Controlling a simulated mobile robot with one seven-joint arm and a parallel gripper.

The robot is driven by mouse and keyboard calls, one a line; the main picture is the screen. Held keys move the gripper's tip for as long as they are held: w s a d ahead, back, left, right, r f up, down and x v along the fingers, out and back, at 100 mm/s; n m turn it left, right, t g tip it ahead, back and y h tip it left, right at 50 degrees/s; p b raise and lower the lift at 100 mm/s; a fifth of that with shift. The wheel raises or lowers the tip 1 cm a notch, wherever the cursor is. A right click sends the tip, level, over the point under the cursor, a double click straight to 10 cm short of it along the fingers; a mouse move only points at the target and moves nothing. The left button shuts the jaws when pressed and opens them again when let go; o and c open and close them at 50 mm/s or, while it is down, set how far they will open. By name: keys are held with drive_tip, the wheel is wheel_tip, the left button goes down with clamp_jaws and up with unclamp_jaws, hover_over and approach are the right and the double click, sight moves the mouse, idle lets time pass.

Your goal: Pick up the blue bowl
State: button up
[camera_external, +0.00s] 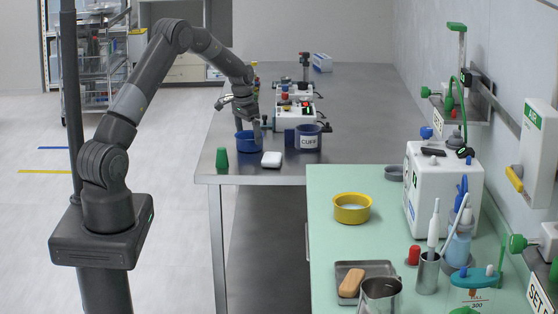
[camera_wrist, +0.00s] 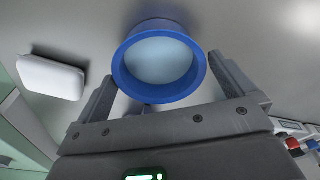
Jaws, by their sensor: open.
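The blue bowl (camera_external: 245,141) stands on the grey metal table, near its left edge. In the wrist view the blue bowl (camera_wrist: 125,72) shows its round rim and a pale inside. My gripper (camera_external: 247,122) is open at the bowl, with the arm reaching down from above. In the wrist view my gripper (camera_wrist: 170,85) has one finger on each side of the bowl's near part. The bowl is partly between the fingers, and gaps show beside it. I cannot tell whether a finger touches it.
A green cup (camera_external: 222,158) and a white block (camera_external: 271,160) stand close in front of the bowl. A dark blue container marked CUFF (camera_external: 308,137) and a white device (camera_external: 294,106) stand to the right.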

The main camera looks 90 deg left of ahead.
drive_tip(key=f, duration=0.2)
drive_tip(key=shift+w+f, duration=0.2)
drive_tip(key=shift+f, duration=0.1)
drive_tip(key=shift+c, duration=0.2)
drive_tip(key=c, duration=0.6)
drive_tip(key=shift+c, duration=0.2)
